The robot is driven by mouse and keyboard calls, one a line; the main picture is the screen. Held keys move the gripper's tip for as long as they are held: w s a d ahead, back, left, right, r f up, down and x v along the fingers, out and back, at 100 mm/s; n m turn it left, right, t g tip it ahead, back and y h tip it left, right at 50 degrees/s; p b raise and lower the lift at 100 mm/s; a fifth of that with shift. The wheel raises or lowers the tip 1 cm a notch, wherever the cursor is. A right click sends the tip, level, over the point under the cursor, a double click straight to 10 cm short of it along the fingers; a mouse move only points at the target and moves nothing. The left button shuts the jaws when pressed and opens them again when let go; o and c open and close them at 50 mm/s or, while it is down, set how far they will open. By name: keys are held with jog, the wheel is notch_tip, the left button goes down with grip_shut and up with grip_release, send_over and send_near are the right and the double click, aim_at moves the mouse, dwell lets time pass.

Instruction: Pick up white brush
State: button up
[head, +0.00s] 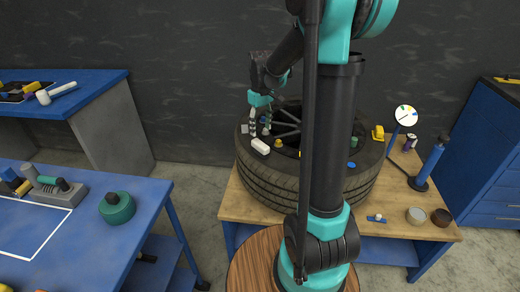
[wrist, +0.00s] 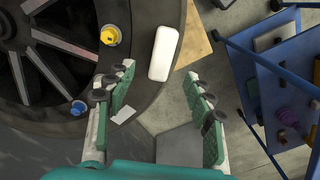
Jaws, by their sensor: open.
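A white, rounded oblong block, which I take as the white brush (head: 260,146), lies on the near-left part of the tire (head: 272,185). No bristles show. It also shows in the wrist view (wrist: 164,53), lying lengthwise ahead of the fingers near the tire's outer edge. My gripper (head: 259,127) is above the tire's left side, just beyond the brush in the head view. In the wrist view my gripper (wrist: 161,78) is open, its two green fingers wide apart with nothing between them. The brush appears in line with the gap, beyond the fingertips.
A yellow knob (wrist: 110,35) and a blue cap (wrist: 78,107) are near the brush. The tire lies on a wooden-topped table (head: 425,200) with a gauge (head: 406,115), a blue pump (head: 428,165) and small bowls. A blue workbench (head: 140,205) stands at the left.

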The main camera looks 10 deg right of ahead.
aim_at(260, 143)
notch_tip(260, 143, down, 4)
jog(key=shift+f, duration=0.25)
jog(key=shift+s+a+f, duration=0.1)
jog(key=shift+f, duration=2.6)
grip_shut()
jog(key=shift+r, duration=0.1)
notch_tip(260, 143, up, 20)
